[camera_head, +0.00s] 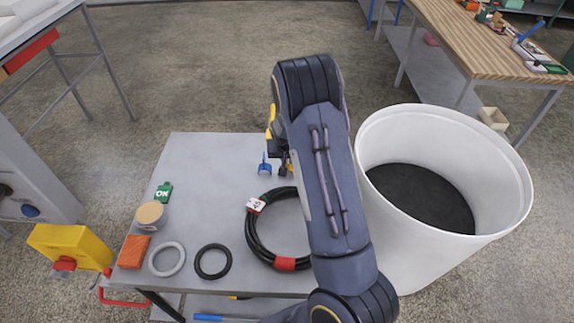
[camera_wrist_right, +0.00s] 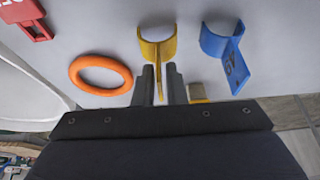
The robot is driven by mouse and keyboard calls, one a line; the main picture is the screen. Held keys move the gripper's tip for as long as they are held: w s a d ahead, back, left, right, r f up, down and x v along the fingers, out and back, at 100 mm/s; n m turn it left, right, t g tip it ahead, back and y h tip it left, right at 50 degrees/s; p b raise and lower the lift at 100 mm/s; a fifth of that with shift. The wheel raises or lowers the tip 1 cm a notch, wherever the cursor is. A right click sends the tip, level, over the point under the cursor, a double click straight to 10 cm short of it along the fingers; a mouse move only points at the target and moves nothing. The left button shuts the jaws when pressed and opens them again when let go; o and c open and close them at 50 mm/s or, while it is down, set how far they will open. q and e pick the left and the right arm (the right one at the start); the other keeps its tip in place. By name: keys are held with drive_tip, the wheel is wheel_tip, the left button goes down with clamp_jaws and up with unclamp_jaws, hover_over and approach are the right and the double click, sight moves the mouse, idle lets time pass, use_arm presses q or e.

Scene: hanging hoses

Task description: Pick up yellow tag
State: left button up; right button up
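The yellow tag (camera_wrist_right: 158,52) shows in the right wrist view, a curved clip on top with a thin flat tab seen edge-on below. My right gripper (camera_wrist_right: 160,80) has its two grey fingers close on either side of that tab. I cannot tell whether they press on it. In the head view my right forearm hides most of the gripper (camera_head: 284,166) and the tag. A blue tag (camera_wrist_right: 225,55) of similar shape lies on the tabletop to the right in the wrist view; it also shows in the head view (camera_head: 264,165). My left gripper is out of view.
On the grey table (camera_head: 205,215) are a black hose coil (camera_head: 252,232), a grey ring (camera_head: 167,259), a black ring (camera_head: 213,261), a green OK tag (camera_head: 163,192) and an orange block (camera_head: 133,251). An orange ring (camera_wrist_right: 100,74) lies beside the yellow tag. A white bin (camera_head: 445,135) stands right.

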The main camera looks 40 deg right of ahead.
clamp_jaws()
drive_tip(key=shift+r, duration=0.1)
drive_tip(key=shift+r, duration=0.6)
drive_tip(key=s+a+r+b, duration=0.1)
drive_tip(key=s+a+r, duration=0.7)
drive_tip(key=a+r, duration=0.3)
drive_tip(key=shift+s+r, duration=0.2)
drive_tip(key=shift+r, duration=0.15)
drive_tip(key=shift+a, duration=0.1)
